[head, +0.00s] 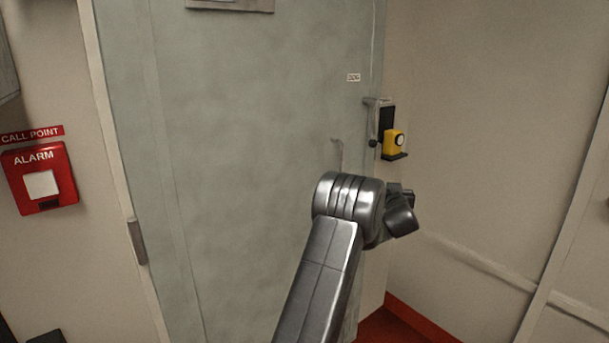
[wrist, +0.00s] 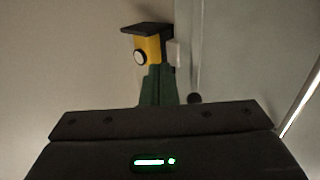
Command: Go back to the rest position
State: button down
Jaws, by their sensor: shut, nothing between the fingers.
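My gripper (wrist: 159,70) shows in the wrist view as two dark green fingers close together beyond the wide dark gripper body. They are shut with nothing visible between them. In the head view my arm reaches up from the bottom middle, in front of the grey-green door (head: 235,170). Its end is bent to the right, and the fingers cannot be made out there. A yellow device (head: 392,145) with a round white face sits on a small black ledge up and right of my arm's end. In the wrist view the yellow device (wrist: 148,48) appears upside down, past the fingertips.
The door has a metal latch (head: 377,101) and a small label (head: 353,77). A red alarm call point (head: 40,180) is on the left wall. The right wall (head: 490,120) is bare apart from a low rail. Red floor (head: 385,328) shows at the bottom.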

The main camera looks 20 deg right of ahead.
jog(key=shift+w, duration=0.1)
send_near(361, 171)
jog(key=w+d, duration=0.2)
jog(key=d, duration=0.1)
jog(key=shift+w+a+r+p, duration=0.1)
jog(key=shift+w+a+p, duration=0.2)
jog(key=shift+w, duration=0.15)
jog(key=shift+w+a+r+p, duration=0.1)
jog(key=shift+w+a+p, duration=0.15)
jog(key=shift+w, duration=0.25)
